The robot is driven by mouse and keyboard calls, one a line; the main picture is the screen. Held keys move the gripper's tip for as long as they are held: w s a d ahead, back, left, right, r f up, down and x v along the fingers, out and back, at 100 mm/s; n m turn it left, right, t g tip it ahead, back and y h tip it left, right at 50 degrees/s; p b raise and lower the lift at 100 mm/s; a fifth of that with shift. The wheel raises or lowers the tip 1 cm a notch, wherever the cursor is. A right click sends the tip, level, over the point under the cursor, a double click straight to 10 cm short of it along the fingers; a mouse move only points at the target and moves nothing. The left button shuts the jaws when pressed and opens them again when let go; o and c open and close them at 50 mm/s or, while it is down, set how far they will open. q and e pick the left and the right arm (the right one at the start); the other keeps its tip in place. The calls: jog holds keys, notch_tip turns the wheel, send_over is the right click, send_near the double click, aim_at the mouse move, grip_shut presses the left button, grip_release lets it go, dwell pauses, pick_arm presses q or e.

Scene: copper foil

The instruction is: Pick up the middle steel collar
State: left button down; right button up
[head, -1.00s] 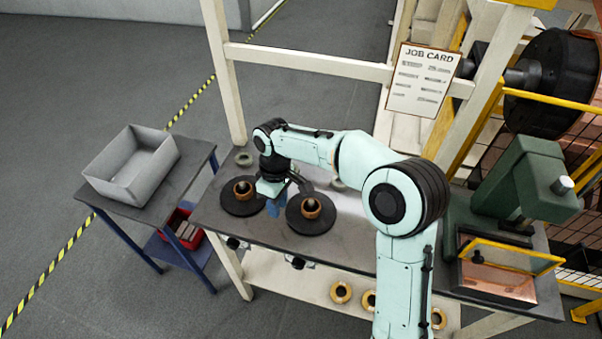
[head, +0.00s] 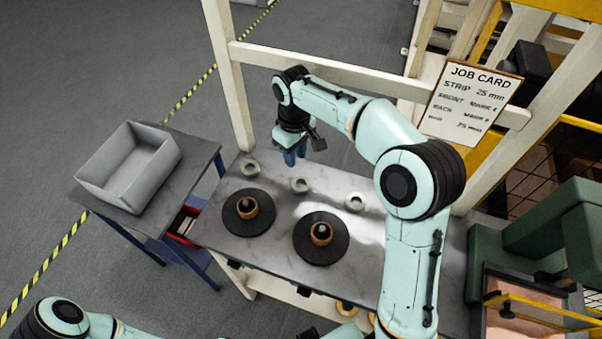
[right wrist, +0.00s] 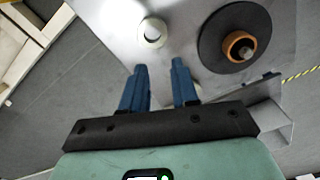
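Three pale steel collars lie in a row along the back of the bench. The middle steel collar (head: 300,184) is between the left collar (head: 250,167) and the right collar (head: 355,202). My right gripper (head: 293,158) points down, its blue fingers just behind and above the middle collar in the head view. In the right wrist view the right gripper (right wrist: 158,75) has its fingers apart with nothing between them. One collar (right wrist: 152,33) shows beyond the fingertips; I cannot tell for certain which one. My left gripper is out of view.
Two dark discs with copper rings, a left disc (head: 231,217) and a right disc (head: 341,246), lie in front of the collars. A grey bin (head: 103,181) stands on the side table at left. A green press (head: 570,225) is at right. A white post (head: 228,75) rises behind.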

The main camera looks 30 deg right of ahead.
send_over(296, 187)
notch_tip(296, 187, down, 7)
jog(key=shift+f+b, duration=0.1)
jog(key=shift+b, duration=0.35)
notch_tip(296, 187, down, 6)
jog(key=shift+r, duration=0.2)
grip_shut()
